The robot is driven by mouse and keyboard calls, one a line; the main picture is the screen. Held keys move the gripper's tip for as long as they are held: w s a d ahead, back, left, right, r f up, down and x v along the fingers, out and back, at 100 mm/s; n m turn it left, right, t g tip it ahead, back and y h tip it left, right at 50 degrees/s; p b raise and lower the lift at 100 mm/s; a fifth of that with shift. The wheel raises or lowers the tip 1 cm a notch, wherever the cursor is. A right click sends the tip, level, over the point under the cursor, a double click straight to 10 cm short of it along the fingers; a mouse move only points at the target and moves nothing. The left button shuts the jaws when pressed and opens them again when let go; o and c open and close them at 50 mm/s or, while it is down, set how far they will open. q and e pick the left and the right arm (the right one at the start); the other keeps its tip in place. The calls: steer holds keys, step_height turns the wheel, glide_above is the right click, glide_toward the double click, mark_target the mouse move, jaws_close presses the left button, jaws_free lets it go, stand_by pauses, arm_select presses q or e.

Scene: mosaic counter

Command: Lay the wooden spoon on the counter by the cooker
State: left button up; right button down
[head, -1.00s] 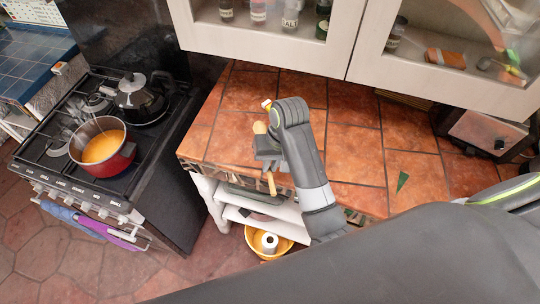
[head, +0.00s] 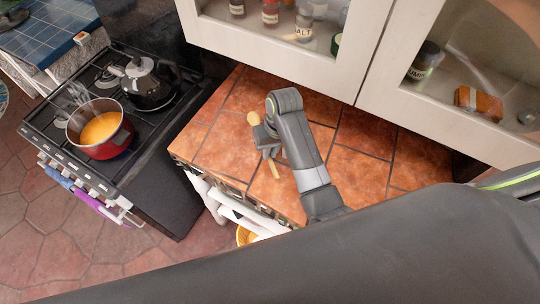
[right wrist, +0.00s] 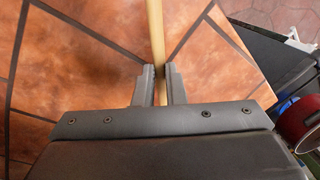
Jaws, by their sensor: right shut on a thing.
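The wooden spoon (head: 254,118) is held in my right gripper (head: 268,146), over the orange tiled counter (head: 215,140). Its rounded head points away from me and its handle sticks out on the near side. In the right wrist view, the spoon handle (right wrist: 155,35) runs between the two fingers (right wrist: 159,76), which are closed on it. I cannot tell whether the spoon touches the tiles. The black cooker (head: 165,195) stands to the left of the counter. My left gripper is not in view.
A red pot (head: 112,147) of orange soup and a dark kettle (head: 148,85) stand on the cooker. Wall cabinets (head: 285,55) with glass doors hang over the counter's back. The counter's left part is bare. A yellow bowl (head: 243,236) is partly visible below the counter.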

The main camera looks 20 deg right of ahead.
steer(key=shift+f, duration=0.3)
steer(key=f, duration=0.3)
steer(key=shift+d+f+p, duration=0.1)
steer(key=shift+d+p, duration=0.15)
steer(key=shift+p, duration=0.15)
steer(key=shift+f, duration=0.5)
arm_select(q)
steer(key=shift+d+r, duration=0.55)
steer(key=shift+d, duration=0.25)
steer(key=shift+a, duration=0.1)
arm_select(e)
steer(key=shift+f, duration=0.15)
steer(key=c, duration=1.5)
jaws_free()
